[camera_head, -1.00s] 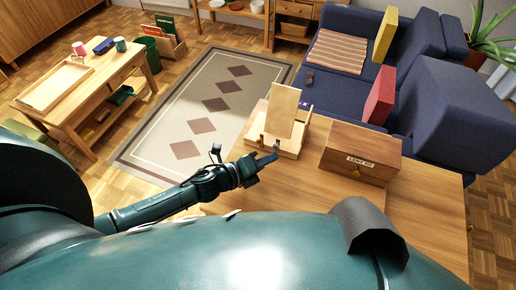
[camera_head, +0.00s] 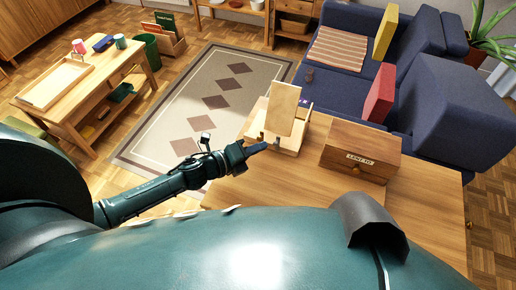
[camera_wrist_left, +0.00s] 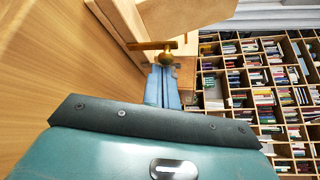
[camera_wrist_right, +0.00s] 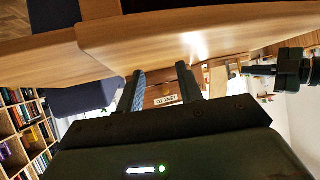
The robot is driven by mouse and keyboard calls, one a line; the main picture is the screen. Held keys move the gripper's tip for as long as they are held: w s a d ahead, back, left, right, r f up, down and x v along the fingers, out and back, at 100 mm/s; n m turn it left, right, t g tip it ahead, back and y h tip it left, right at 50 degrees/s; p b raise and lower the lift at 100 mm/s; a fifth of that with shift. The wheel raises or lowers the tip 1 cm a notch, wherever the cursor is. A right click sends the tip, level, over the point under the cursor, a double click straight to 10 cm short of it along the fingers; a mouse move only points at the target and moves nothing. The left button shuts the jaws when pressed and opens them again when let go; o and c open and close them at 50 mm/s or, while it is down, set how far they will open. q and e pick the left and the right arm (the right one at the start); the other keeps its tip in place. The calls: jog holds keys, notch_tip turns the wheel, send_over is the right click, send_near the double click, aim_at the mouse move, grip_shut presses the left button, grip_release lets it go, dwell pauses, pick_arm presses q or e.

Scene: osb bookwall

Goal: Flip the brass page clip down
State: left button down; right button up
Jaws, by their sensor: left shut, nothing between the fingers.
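A wooden book stand (camera_head: 282,108) with an upright tilted board and a low tray base stands on the desk. The brass page clip (camera_wrist_left: 150,45) shows in the left wrist view as a bar with a round knob, at the stand's lower edge. Its bar lies across the picture just beyond my left fingertips. My left gripper (camera_head: 261,147) is shut and empty, at the stand's front left. Its blue fingers (camera_wrist_left: 162,86) point at the clip's knob; I cannot tell if they touch it. My right gripper (camera_wrist_right: 161,75) is open and empty in the right wrist view.
A wooden box (camera_head: 361,148) labelled "LENT TO" stands right of the stand. The desk top (camera_head: 425,195) is bare in front of the box. A blue sofa (camera_head: 455,120) is behind. A low table (camera_head: 95,85) with a tray stands far left.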

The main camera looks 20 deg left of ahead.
aim_at(263, 140)
pick_arm(q)
jog(key=shift+a+n+h+b, duration=0.25)
jog(key=shift+n+h+b, duration=0.2)
jog(key=shift+b, duration=0.4)
jog(key=shift+a+f+n+t+b, duration=0.1)
jog(key=shift+a+n+t+b, duration=0.2)
jog(key=shift+n+t+b, duration=0.25)
jog(key=shift+a+f+b, duration=0.15)
jog(key=shift+a+b, duration=0.35)
jog(key=shift+a, duration=0.25)
jog(key=shift+a+f, duration=0.15)
jog(key=shift+a, duration=0.1)
jog(key=shift+a, duration=0.1)
jog(key=b+v, duration=0.1)
jog(key=v, duration=1.2)
jog(key=shift+w+a, duration=0.1)
